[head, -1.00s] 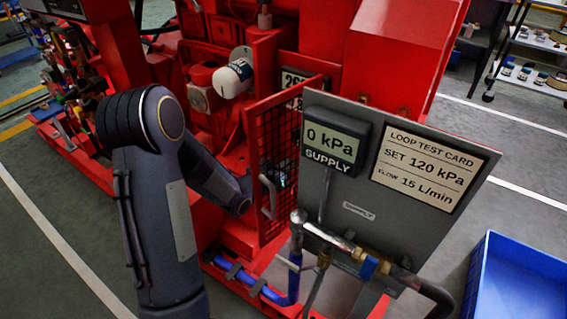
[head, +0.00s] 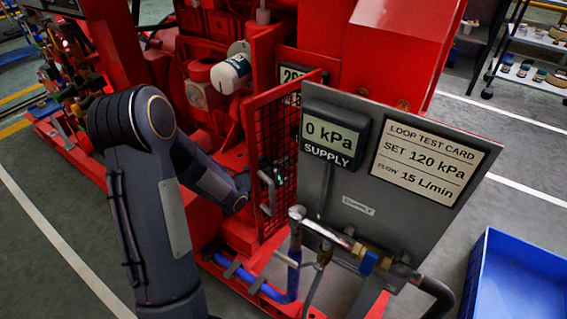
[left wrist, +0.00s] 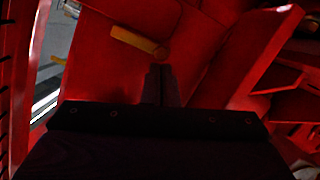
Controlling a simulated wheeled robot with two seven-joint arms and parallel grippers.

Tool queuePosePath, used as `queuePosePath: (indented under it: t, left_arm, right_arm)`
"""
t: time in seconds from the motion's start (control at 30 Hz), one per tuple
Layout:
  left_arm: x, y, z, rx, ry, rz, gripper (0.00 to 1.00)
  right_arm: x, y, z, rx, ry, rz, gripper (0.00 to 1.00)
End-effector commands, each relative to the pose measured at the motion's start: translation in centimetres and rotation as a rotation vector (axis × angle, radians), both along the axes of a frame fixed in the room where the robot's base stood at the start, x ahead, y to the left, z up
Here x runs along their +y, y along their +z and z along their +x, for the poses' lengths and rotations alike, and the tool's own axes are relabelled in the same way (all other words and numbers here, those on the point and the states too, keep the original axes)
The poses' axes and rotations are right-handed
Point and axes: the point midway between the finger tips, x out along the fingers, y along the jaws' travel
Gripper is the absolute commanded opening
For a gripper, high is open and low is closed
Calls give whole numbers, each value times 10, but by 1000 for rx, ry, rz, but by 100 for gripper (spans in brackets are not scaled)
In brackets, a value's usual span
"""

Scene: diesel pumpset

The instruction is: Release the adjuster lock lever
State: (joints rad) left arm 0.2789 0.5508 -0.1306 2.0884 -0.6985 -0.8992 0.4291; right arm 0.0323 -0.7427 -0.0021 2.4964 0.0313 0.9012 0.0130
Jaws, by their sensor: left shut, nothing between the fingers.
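A yellow bar-shaped lever (left wrist: 138,41), which may be the adjuster lock lever, lies against red metal in the left wrist view. My left gripper (left wrist: 161,72) shows there with its two dark fingers shut together and nothing between them. In the head view my left arm reaches behind the red mesh door, and my left gripper (head: 279,172) shows only partly through the mesh. The lever is hidden in the head view. My right gripper is not in view.
The open red mesh door (head: 270,150) with its grey handle (head: 267,194) stands beside my left forearm. A grey panel (head: 345,190) with a 0 kPa supply display (head: 333,135) and pipes stands to its right. A blue bin (head: 515,285) is at lower right. Red walls closely surround the gripper.

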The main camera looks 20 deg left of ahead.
Motion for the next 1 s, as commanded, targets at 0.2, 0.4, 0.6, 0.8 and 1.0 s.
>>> queuePosePath:
  t: [0.2,0.4,0.6,0.8,1.0]
  left_arm:
    - [3,-8,0,14,2,-85,0]
    - [4,-18,0,35,2,-228,0]
    - [4,-29,0,59,2,-397,0]
    - [2,-37,0,77,1,-535,0]
    - [0,-42,0,79,-1,-550,0]
  right_arm:
    - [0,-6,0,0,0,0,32]
    - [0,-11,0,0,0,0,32]
    - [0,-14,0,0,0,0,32]
    - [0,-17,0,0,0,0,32]
    - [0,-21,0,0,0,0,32]
